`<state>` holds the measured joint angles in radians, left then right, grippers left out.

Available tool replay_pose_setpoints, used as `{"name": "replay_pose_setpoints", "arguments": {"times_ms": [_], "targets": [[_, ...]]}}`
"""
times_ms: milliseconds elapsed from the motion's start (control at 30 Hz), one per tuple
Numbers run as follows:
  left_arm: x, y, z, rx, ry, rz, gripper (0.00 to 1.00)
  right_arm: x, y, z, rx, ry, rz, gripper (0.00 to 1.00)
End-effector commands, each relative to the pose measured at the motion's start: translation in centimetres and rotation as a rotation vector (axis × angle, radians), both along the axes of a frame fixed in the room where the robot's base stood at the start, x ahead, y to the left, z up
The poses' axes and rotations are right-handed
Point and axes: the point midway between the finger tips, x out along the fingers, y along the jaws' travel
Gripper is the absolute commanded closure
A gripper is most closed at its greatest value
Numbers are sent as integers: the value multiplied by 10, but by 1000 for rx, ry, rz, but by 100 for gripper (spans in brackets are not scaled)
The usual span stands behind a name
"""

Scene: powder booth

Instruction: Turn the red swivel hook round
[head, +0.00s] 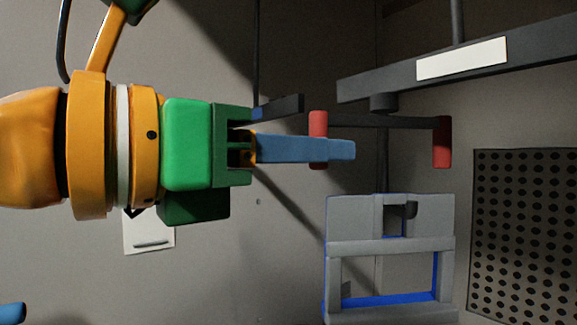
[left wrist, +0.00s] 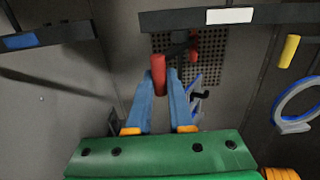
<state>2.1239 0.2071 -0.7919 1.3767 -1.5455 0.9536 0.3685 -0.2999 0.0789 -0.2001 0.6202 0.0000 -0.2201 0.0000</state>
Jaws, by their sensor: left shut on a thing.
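The red swivel hook hangs under a dark rail on a short pivot. It has a dark crossbar (head: 408,122) with a red upright grip at each end. My left gripper (head: 345,150) comes in from the left, with blue fingers shut on the near red grip (head: 318,122). That grip shows above and slightly below the fingers. The far red grip (head: 442,142) is free on the right. In the left wrist view the near grip (left wrist: 158,75) stands between the fingertips (left wrist: 162,88), and the far grip (left wrist: 194,45) is behind it.
The dark rail (head: 545,48) with a white label (head: 462,58) runs above. A grey frame with blue edges (head: 390,246) hangs close below the hook. A perforated panel (head: 525,230) is at right. The left wrist view shows a yellow grip (left wrist: 288,50) and grey ring (left wrist: 290,126).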

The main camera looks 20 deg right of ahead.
Motion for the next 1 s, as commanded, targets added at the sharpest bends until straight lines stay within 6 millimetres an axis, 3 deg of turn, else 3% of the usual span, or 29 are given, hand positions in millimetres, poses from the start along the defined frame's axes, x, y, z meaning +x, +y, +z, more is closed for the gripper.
{"name": "replay_pose_setpoints", "arguments": {"times_ms": [567, 1000], "targets": [[-41, -9, -1, 2, 1, -1, 94, 0, -1, -20, -2, 1, 1, 50], [-63, -36, 0, 1, -1, -1, 94, 0, -1, -24, -2, 1, 1, 50]]}}
